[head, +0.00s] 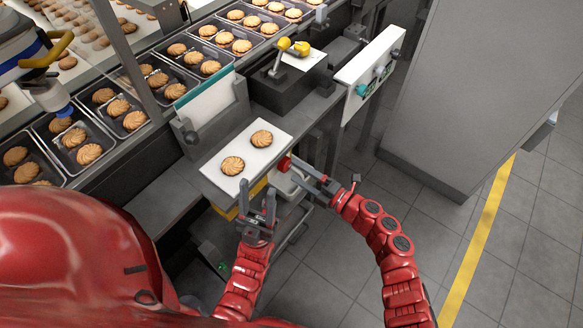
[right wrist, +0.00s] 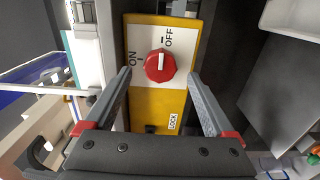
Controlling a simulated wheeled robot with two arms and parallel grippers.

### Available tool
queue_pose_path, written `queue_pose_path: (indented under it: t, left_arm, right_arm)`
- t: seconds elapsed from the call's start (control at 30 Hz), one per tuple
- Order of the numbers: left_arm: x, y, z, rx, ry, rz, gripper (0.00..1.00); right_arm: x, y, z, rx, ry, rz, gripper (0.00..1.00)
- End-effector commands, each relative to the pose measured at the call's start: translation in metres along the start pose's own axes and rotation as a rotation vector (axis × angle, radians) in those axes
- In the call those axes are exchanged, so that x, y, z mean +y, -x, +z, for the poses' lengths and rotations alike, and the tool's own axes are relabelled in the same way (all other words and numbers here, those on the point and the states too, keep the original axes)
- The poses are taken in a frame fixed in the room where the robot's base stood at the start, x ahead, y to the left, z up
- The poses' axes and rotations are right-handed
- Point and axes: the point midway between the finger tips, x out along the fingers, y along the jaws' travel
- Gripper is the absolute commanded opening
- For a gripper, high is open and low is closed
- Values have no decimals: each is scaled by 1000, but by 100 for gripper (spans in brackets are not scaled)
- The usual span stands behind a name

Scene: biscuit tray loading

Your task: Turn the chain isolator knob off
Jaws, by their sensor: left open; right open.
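The chain isolator knob (right wrist: 160,65) is red and round with a white pointer, on a yellow and white panel (right wrist: 160,104). The pointer stands upright in the right wrist view, toward the tick by OFF; ON is printed to its left. In the head view the knob (head: 285,163) shows below the right end of the white biscuit plate. My right gripper (right wrist: 160,76) is open, its fingers to either side of the knob in the picture; I cannot tell whether they touch it. In the head view it reaches in from the right (head: 305,174). My left gripper (head: 257,190) is open and empty in front of the plate.
Two biscuits lie on the white plate (head: 214,169) above the panel. Trays of biscuits (head: 128,122) line the conveyor behind. A grey cabinet (head: 470,90) stands at the right. The tiled floor (head: 345,260) is clear beyond my right arm.

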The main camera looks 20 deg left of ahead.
Motion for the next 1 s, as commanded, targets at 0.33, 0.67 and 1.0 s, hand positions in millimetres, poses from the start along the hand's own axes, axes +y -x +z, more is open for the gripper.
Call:
queue_pose_path:
  t: [0.33, 0.67, 1.0]
  left_arm:
    - [0, 7, 1, 0, 0, 0, 50]
    - [0, 10, 2, 0, 0, 0, 50]
    - [0, 9, 2, 0, 0, 0, 50]
  right_arm:
    - [-3, 94, 2, -6, 0, -5, 89]
    - [-1, 136, 1, -3, 0, -1, 89]
    - [0, 138, 0, -2, 0, -1, 89]
